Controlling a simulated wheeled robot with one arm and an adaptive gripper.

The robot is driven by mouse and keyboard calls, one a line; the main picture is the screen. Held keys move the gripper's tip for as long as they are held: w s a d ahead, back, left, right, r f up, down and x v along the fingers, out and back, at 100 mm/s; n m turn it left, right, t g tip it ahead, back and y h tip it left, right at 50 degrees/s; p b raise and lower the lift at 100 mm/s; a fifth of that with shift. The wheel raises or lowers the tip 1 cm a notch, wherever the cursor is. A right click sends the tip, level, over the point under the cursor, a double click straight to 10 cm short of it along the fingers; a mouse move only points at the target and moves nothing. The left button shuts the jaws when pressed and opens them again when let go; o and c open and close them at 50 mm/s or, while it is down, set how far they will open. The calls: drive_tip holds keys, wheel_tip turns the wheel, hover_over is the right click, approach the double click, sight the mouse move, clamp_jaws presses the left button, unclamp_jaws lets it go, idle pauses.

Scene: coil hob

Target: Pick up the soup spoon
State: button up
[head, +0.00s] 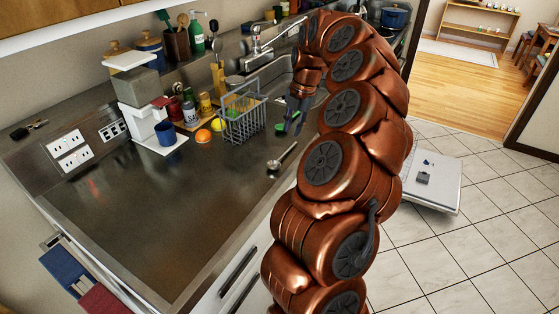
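A metallic spoon (274,164), which looks like the soup spoon, lies on the dark steel counter near its front edge. Its bowl points toward the lower left and its handle toward the upper right. My gripper (292,122) hangs down over the counter, behind the spoon and right of the wire basket, apart from the spoon. A small green item (281,128) is close by my gripper's tips; I cannot tell whether they touch. The fingers are small and dark, so whether they are open or shut is unclear.
A wire dish basket (242,122) stands left of my gripper, with an orange (203,136), a blue mug (165,133), a coffee machine (138,105) and several jars further left. The sink and tap (258,45) are behind. The counter's front left is clear.

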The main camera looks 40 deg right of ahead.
sight(287, 150)
drive_tip(key=shift+w+a+f+p, duration=0.15)
drive_tip(key=shift+f+p, duration=0.25)
drive_tip(key=shift+f, duration=0.85)
drive_tip(key=shift+w+a+f+p, duration=0.2)
drive_tip(key=shift+f+p, duration=0.15)
drive_tip(key=shift+f, duration=0.9)
drive_tip(key=shift+w+a+f+p, duration=0.15)
drive_tip(key=shift+f+p, duration=0.25)
drive_tip(key=shift+f, duration=0.85)
drive_tip(key=shift+c, duration=0.2)
clamp_jaws()
